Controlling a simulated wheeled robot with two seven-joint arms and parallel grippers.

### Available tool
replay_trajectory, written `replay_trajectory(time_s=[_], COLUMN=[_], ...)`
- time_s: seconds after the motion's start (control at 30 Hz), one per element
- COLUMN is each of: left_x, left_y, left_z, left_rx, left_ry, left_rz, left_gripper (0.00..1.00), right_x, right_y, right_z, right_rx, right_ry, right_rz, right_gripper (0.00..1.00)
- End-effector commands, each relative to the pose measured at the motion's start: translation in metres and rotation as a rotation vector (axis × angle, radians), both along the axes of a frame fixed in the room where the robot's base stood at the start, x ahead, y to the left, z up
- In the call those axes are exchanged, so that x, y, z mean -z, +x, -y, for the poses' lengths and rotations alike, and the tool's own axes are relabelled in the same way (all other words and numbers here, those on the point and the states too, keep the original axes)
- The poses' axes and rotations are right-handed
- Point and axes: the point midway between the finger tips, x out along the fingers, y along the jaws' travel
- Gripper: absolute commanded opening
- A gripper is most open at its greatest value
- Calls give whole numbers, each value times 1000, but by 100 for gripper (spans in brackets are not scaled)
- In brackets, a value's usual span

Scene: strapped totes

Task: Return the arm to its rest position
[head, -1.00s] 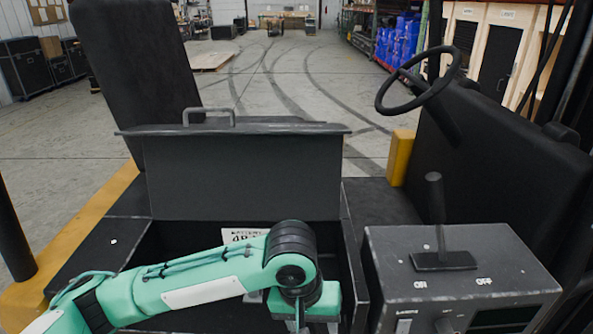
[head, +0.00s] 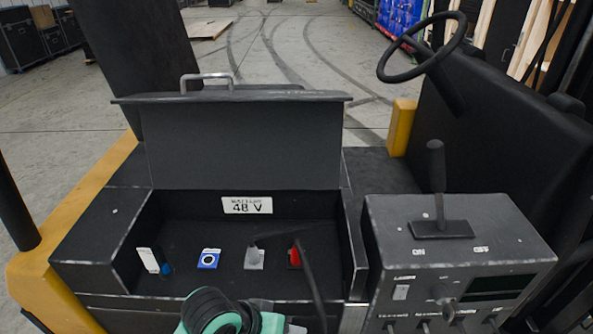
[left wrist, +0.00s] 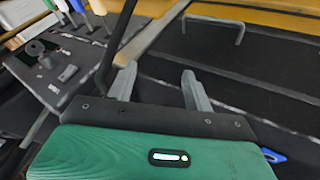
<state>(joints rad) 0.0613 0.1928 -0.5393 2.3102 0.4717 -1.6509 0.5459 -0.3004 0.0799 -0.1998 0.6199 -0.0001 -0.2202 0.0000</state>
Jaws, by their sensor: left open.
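My left arm's green and black wrist (head: 222,314) shows low at the bottom edge of the head view, in front of the open battery box. In the left wrist view my left gripper (left wrist: 160,84) has its two grey fingers apart, with nothing seen between them. A black cable runs close beside one finger there. In the head view the fingers are hidden or out of frame. My right gripper is not in view.
The battery box (head: 75,252) has its lid (head: 240,145) raised. Inside are a 48 V label (head: 247,205), a blue part (head: 209,258), a grey connector (head: 254,258) and a red connector (head: 294,257). A control console (head: 390,225) with a lever (head: 437,185) stands right.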

Motion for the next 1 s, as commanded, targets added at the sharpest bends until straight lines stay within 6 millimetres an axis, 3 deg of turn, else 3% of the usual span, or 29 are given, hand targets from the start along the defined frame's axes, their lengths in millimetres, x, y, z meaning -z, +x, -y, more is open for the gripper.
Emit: replay_trajectory(time_s=[0.3,0.6,0.8,1.0], left_x=[58,89,102,159], left_y=[-42,-93,-122,-104], left_z=[-92,-167,-204,-199], left_rx=[-114,-147,-143,-135], left_ry=[185,399,516,511], left_rz=[29,7,-23,-38], left_gripper=[52,52,52,52], right_x=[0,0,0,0], right_y=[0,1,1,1], right_z=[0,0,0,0], right_rx=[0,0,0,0], right_ry=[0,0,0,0], right_rz=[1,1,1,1], right_gripper=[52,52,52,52])
